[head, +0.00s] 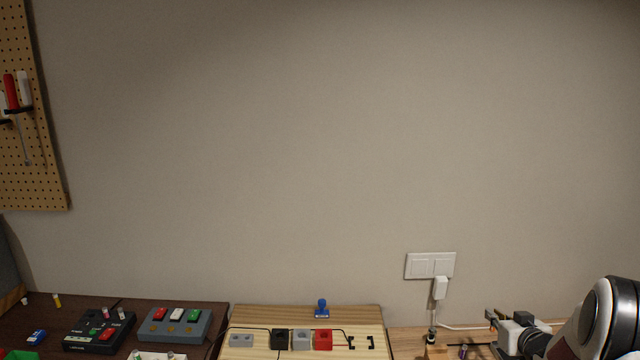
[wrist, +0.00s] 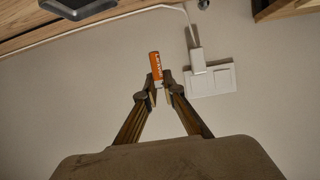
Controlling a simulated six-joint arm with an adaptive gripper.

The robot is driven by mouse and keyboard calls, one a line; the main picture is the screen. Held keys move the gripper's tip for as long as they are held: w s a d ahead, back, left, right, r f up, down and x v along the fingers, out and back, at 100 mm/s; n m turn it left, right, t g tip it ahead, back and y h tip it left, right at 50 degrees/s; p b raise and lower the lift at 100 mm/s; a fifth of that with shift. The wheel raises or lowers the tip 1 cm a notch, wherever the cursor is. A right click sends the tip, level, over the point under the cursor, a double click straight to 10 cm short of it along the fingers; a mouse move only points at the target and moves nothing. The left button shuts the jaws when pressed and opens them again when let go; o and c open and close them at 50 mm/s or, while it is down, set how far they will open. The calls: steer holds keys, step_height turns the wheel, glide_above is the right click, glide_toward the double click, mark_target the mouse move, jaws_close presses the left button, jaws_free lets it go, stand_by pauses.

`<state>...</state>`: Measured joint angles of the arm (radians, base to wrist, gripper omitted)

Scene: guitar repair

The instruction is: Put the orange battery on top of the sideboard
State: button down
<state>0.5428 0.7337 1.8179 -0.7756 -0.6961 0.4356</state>
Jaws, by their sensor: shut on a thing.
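The orange battery (wrist: 155,66) is in the wrist view, between the tips of my gripper (wrist: 161,82). My gripper is shut on its lower end, and the orange upper part sticks out beyond the fingertips. The pale wall is behind it. In the head view my gripper (head: 491,329) is at the lower right, near the wall and the wooden surface; the battery cannot be made out there. A dark brown top (head: 212,312) and a light wooden top (head: 255,314) show along the bottom of the head view. I cannot tell which is the sideboard.
The dark top carries a black button box (head: 100,330), a grey button box (head: 174,325) and small batteries. The light top holds a blue stamp-like item (head: 321,308) and several blocks (head: 301,339). A plugged charger (head: 440,287) and cable are on the wall left of my gripper.

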steer(key=s+a+r, duration=0.2)
steer(key=s+a, duration=0.1)
steer(key=a, duration=0.6)
steer(key=s+a+r, duration=0.2)
steer(key=s+a, duration=0.1)
steer(key=a, duration=0.6)
steer(key=s+a+r, duration=0.3)
steer(key=a, duration=0.6)
steer(key=shift+a, duration=0.15)
